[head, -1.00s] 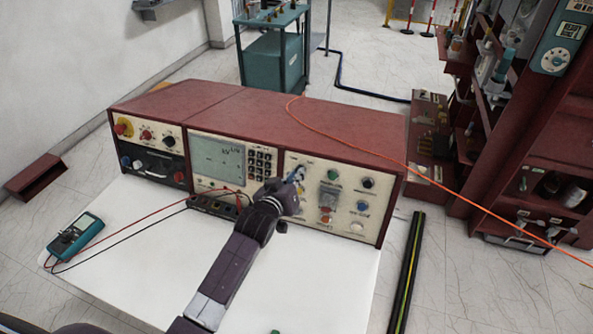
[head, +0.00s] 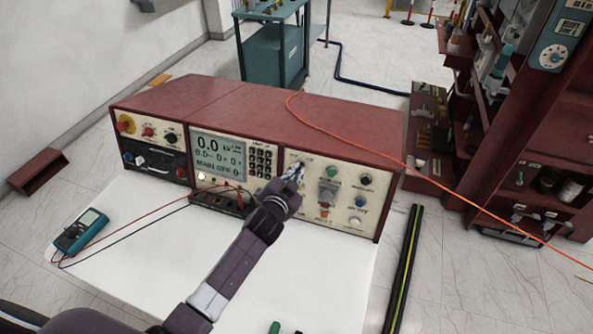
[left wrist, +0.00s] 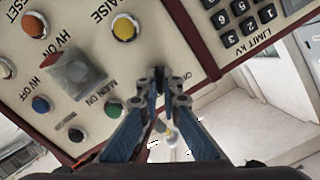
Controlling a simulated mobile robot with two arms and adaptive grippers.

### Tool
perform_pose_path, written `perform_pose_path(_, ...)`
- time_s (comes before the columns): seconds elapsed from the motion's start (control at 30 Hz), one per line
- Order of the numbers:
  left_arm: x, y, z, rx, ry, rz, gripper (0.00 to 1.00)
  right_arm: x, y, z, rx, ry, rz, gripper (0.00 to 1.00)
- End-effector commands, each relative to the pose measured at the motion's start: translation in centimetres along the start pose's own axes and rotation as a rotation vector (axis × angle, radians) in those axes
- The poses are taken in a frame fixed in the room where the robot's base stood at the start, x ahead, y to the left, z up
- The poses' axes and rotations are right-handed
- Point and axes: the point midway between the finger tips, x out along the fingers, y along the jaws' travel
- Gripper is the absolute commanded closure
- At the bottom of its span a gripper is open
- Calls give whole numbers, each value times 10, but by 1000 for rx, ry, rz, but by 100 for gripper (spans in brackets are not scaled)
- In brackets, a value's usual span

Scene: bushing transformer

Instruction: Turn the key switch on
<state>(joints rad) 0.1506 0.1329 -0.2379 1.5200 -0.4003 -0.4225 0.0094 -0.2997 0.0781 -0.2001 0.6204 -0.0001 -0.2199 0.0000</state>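The red test console (head: 325,127) stands on the white table, with a cream control panel at its right end. My left gripper (head: 296,171) reaches the upper left of that panel, at the key switch. In the left wrist view my left gripper's fingertips (left wrist: 159,74) are close together against the panel beside a small ON marking. They appear shut on the key, which is mostly hidden by the fingers. The console's display (head: 218,152) is lit and reads 0.0 with MAIN OFF. My right gripper is not in view.
Coloured buttons and a raised red-topped switch (left wrist: 75,72) sit close to the fingers. A teal multimeter (head: 81,231) with red and black leads lies at the left. An orange cable (head: 352,143) crosses the console top. Free table (head: 315,275) lies in front.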

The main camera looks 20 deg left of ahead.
Motion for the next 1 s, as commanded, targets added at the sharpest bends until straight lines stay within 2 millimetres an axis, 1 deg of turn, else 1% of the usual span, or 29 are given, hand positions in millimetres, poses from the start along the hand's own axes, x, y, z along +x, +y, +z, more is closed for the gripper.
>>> perform_pose_path(0.2,0,0,0,129,1,-8,100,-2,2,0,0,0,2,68)
perform_pose_path(0.4,0,0,-1,199,1,-13,100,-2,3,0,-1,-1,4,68)
perform_pose_path(0.97,0,0,-1,231,1,-15,100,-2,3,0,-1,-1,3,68)
perform_pose_path(1.0,0,0,-1,231,1,-15,94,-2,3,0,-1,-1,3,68)
